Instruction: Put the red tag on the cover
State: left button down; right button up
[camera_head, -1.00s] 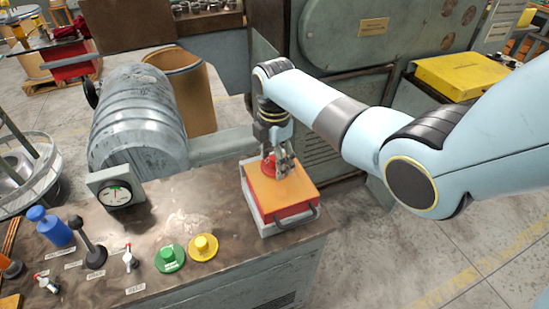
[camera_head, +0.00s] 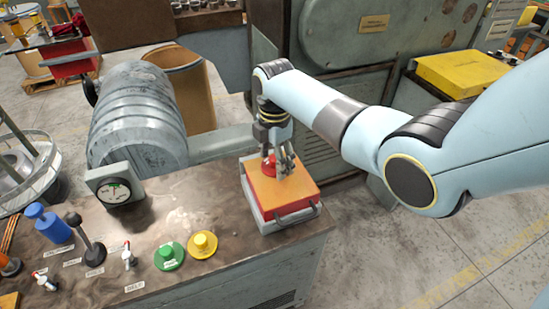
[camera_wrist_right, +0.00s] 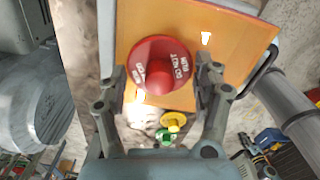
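The red tag (camera_head: 270,164) is a round red disc with a raised knob and white lettering that reads "DO NOT RUN" in the right wrist view (camera_wrist_right: 172,52). It appears to rest flat on the orange top of the cover (camera_head: 287,193), toward its far side. The cover also fills the upper part of the wrist view (camera_wrist_right: 232,52). My right gripper (camera_head: 279,169) is right above the tag, pointing down. In the wrist view its fingers (camera_wrist_right: 160,72) are spread on either side of the disc, with visible gaps. My left gripper is out of view.
The cover sits at the bench's right end, with a metal handle on its near right side. Green (camera_head: 169,256) and yellow (camera_head: 202,244) knobs, small levers and a dial gauge (camera_head: 115,190) stand to the left. A large grey cylinder (camera_head: 135,120) is behind the bench.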

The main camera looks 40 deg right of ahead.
jog(key=o, duration=0.4)
notch_tip(320, 180, up, 18)
jog(key=p, duration=0.4)
dwell(0.5)
dwell(0.6)
